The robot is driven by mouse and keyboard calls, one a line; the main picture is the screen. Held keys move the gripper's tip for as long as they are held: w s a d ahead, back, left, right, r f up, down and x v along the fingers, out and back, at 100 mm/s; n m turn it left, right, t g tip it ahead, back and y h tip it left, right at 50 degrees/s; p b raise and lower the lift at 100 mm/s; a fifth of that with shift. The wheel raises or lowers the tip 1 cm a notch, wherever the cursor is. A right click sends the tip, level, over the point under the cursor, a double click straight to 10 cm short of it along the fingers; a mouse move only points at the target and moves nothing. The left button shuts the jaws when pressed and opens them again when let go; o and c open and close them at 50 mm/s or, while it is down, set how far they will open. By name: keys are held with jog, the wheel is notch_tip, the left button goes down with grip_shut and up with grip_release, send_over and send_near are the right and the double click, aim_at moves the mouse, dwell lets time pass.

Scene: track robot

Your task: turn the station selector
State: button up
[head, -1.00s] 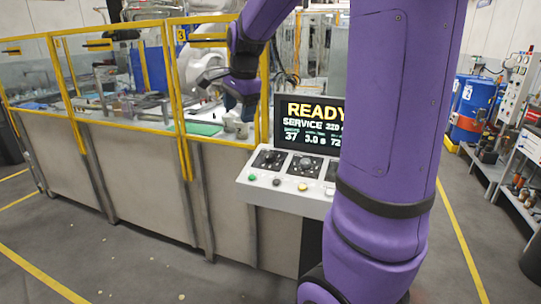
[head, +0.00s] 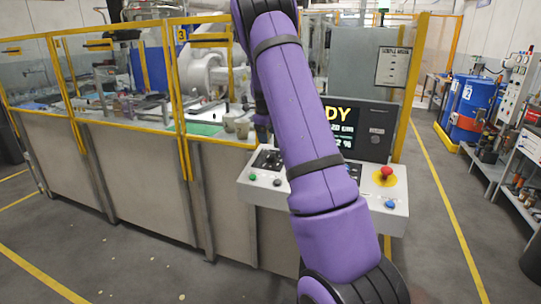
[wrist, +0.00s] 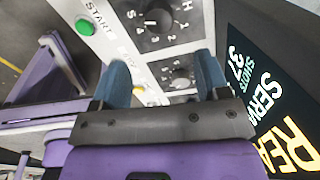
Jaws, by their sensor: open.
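The white control panel (head: 380,217) has dial knobs on dark plates; one plate shows left of my arm in the head view. In the wrist view an upper dial knob (wrist: 158,17) has numbers and letters around it, and a second dial knob (wrist: 180,79) sits below it. I cannot tell which is the station selector. My gripper (wrist: 163,75) is open with blue fingers, pointing at the panel. The second knob shows between the fingers in the picture; contact is not visible. In the head view my arm hides the gripper's fingers and the middle of the panel.
A green START button (wrist: 85,27) and a yellow button (wrist: 140,89) lie near the dials. A red stop button (head: 386,173) and blue button (head: 390,204) are at the panel's right. A screen (head: 372,140) stands behind. A yellow-framed fence (head: 180,90) runs left.

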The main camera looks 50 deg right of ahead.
aim_at(271, 155)
jog(key=x, duration=0.9)
jog(key=shift+f, duration=0.3)
jog(key=shift+c, duration=0.3)
jog(key=c, duration=0.9)
